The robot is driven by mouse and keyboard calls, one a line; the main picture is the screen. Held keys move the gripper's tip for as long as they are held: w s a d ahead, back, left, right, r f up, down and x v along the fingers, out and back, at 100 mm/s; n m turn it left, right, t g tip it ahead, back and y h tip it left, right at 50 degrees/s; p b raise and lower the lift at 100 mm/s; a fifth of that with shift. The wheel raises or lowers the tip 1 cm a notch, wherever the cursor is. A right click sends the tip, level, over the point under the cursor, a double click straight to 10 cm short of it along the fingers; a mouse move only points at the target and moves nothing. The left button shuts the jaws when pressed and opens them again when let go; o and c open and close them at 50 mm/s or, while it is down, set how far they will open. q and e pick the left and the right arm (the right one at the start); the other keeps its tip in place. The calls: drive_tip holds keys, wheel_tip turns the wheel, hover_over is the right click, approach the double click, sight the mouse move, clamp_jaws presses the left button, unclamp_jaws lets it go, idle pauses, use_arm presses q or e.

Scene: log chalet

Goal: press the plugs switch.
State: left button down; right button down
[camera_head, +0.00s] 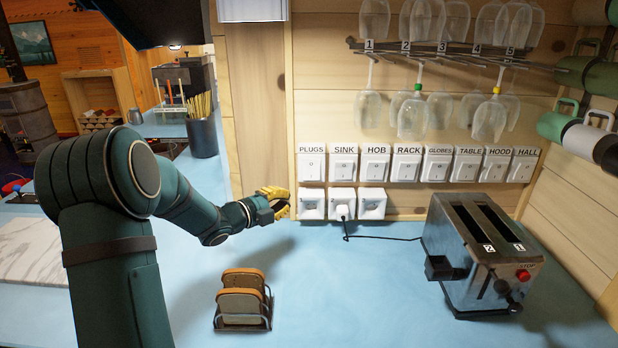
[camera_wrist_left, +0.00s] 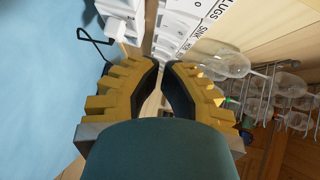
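The plugs switch (camera_head: 311,166) is the leftmost in a row of white labelled wall switches. Its white rocker faces out under the PLUGS label. In the left wrist view, the plugs switch (camera_wrist_left: 193,6) is cut by the top edge, beside part of its label. My left gripper (camera_head: 283,203) is left of and below the switch, near the leftmost socket, and looks apart from the switch. In the left wrist view, the yellow fingers of my left gripper (camera_wrist_left: 161,66) come together at the tips, with nothing held between them. My right gripper is out of view.
Several sockets (camera_head: 312,203) sit below the switches, one with a black-corded plug (camera_head: 343,212). A toaster (camera_head: 483,250) stands right on the blue counter (camera_head: 370,300). A toast rack (camera_head: 243,300) stands in front of my left arm. Glasses (camera_head: 411,115) hang above the switches.

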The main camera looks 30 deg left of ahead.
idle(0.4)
use_arm(q)
approach(311, 170)
drive_tip(key=w+d+f, duration=0.3)
drive_tip(key=w+d, duration=0.1)
drive_tip(key=d, duration=0.2)
drive_tip(key=shift+w+a+f, duration=0.2)
drive_tip(key=shift+w+a, duration=0.35)
drive_tip(key=shift+w, duration=0.2)
drive_tip(key=shift+w+a+f, duration=0.25)
drive_tip(key=shift+w+a, duration=0.25)
drive_tip(key=shift+w, duration=0.25)
